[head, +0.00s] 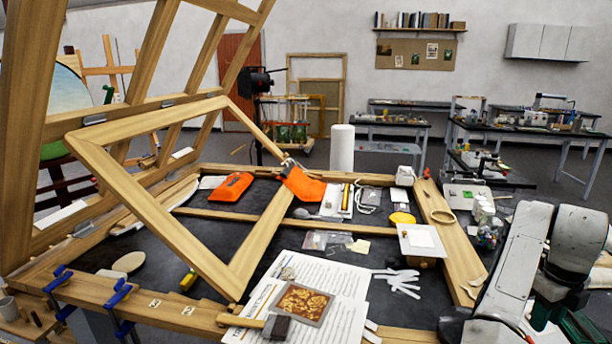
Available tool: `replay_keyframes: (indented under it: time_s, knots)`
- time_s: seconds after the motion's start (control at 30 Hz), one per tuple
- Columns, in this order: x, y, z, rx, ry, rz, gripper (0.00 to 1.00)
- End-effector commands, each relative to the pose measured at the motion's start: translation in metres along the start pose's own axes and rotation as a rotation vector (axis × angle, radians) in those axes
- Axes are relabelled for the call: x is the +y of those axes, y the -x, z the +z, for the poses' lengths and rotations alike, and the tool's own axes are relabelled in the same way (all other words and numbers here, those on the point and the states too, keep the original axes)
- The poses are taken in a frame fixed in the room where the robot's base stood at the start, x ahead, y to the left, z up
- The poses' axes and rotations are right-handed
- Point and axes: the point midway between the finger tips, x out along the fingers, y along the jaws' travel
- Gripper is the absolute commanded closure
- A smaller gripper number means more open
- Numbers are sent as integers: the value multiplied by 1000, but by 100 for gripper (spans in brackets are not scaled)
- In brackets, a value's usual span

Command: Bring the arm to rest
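My arm's white and grey links (515,262) show at the lower right, folded beside the right end of the workbench. Dark parts and a cable show at the bottom of these links. I cannot make out my gripper or its fingers in this view. The gilt fragment (303,303) lies in a small grey-edged tray on printed sheets (345,317) at the front of the bench. It stands apart from the visible arm links.
A large wooden frame (190,240) leans over the bench's left half. A mallet (272,326) lies by the fragment. Jars (484,212) sit beyond my arm.

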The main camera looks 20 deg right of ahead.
Motion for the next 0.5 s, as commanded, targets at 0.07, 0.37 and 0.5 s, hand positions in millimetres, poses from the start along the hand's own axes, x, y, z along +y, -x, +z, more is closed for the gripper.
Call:
replay_keyframes:
  time_s: [0.07,0.37,0.5]
  knots:
    - [11,-17,-6,2,198,-66,63]
    - [75,-58,-12,6,1088,-288,63]
    - [122,-75,-18,11,1537,-372,63]
